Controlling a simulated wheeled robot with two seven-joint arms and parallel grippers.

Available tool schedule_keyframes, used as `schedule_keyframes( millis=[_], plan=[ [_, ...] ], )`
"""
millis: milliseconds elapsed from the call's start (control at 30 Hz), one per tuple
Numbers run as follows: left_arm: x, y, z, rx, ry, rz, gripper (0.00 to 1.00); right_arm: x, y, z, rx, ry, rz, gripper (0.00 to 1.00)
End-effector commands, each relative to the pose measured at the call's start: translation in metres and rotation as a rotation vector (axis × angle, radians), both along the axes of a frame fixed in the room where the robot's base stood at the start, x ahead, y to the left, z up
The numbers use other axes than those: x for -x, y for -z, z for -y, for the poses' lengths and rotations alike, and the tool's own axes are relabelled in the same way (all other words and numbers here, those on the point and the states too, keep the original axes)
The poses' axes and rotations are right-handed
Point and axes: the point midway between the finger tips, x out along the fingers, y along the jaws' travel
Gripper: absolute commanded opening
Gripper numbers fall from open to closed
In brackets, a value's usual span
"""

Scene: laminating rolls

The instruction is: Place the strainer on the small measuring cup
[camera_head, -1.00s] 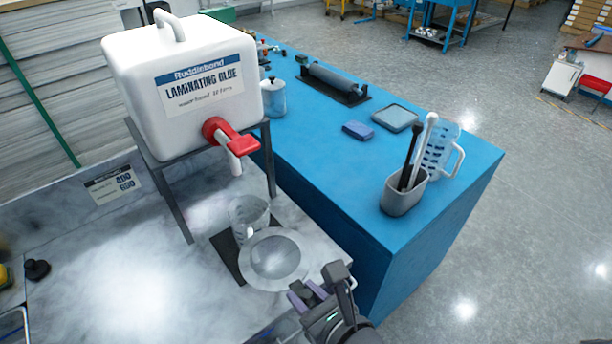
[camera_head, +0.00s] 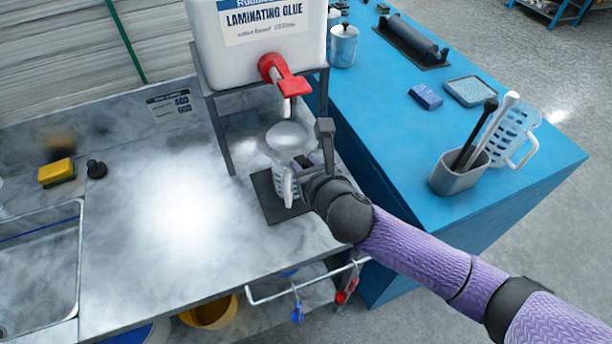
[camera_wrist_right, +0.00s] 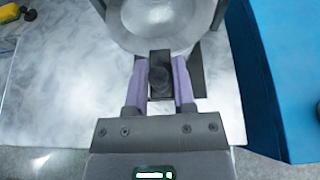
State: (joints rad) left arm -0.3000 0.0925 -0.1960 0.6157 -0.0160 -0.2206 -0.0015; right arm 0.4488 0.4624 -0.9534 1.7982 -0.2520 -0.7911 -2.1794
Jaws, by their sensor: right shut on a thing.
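The strainer (camera_head: 287,134) is a pale shallow bowl with a rim, under the red tap. In the head view it is over the small measuring cup (camera_head: 283,187), a clear cup standing on a dark mat. I cannot tell whether its rim touches the cup. My right gripper (camera_head: 308,160) is on the cup's right side, shut on the strainer's dark handle. In the right wrist view the handle sits between the purple-sided fingers of the gripper (camera_wrist_right: 160,78), with the strainer's bowl (camera_wrist_right: 165,22) just beyond. The gripper and strainer hide part of the cup. My left gripper is not in view.
The white glue container (camera_head: 258,40) stands on a dark metal stand, its red tap (camera_head: 283,78) just above the strainer. The blue table (camera_head: 390,120) at the right holds a grey holder (camera_head: 458,178) and a measuring jug (camera_head: 515,135).

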Motion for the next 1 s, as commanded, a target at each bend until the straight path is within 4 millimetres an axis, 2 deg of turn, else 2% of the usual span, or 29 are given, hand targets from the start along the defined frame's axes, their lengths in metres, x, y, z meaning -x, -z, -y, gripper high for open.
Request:
schedule_keyframes(
  millis=[33, 100, 333, 633, 667, 800, 1000],
  plan=[
    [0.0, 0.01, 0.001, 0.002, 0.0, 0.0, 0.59, 0.002, 0.019, 0.0, 0.0, 0.001, -0.008, 0.0],
    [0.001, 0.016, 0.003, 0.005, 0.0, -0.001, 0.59, 0.002, 0.032, 0.0, 0.001, 0.001, -0.007, 0.0],
    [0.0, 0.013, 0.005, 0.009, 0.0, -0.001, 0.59, 0.002, 0.029, 0.001, 0.0, 0.0, -0.004, 0.0],
    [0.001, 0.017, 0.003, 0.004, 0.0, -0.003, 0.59, 0.002, 0.039, 0.001, 0.001, 0.0, -0.004, 0.0],
    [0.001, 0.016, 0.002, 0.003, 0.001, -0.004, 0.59, 0.002, 0.039, 0.001, 0.0, 0.0, -0.004, 0.36],
    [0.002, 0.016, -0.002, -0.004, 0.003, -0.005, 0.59, 0.002, 0.038, 0.001, 0.0, 0.0, -0.004, 0.66],
    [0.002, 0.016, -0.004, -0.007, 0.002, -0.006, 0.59, 0.002, 0.038, 0.001, 0.001, 0.001, -0.004, 0.67]
  ],
)
